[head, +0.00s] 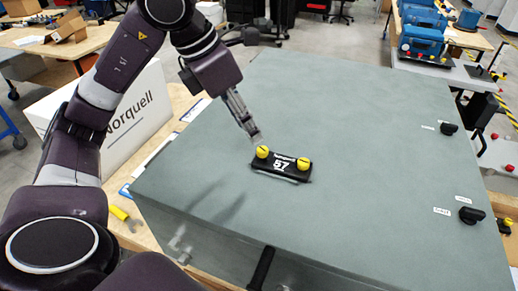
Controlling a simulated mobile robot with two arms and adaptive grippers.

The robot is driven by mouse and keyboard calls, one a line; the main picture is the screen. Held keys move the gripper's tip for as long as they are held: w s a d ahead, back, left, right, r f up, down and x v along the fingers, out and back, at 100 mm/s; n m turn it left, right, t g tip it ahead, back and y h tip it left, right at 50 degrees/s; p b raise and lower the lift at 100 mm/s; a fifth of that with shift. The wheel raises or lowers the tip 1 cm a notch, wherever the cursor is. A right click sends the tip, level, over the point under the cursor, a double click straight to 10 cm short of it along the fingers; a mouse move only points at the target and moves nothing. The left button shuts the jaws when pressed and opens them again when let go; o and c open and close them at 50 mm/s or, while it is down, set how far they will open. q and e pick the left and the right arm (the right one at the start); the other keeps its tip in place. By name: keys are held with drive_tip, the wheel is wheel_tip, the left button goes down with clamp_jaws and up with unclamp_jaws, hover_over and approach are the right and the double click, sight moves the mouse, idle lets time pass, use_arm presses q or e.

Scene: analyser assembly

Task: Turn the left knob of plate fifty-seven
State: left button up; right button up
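The black plate marked 57 (281,168) lies on the top of the grey-green cabinet (350,120). It has two yellow knobs: the left knob (262,152) and the right knob (303,163). Each knob has a dark line on its top. My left gripper (256,138) points down with its fingertips just above and behind the left knob. I cannot tell whether they touch the knob or how far the fingers are apart. My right gripper is not in the head view.
Two black rotary switches, one upper (449,128) and one lower (472,215), sit at the cabinet's right side with small labels. A white Norquell box (125,120) stands left of the cabinet. A yellow object (119,212) lies at the lower left. The cabinet top around the plate is mostly clear.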

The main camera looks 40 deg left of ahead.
sight(262, 150)
use_arm(q)
drive_tip(key=x, duration=0.7)
drive_tip(key=shift+w+d+f+p, duration=0.1)
drive_tip(key=shift+w+f+p, duration=0.05)
drive_tip(key=shift+f+p, duration=0.15)
clamp_jaws()
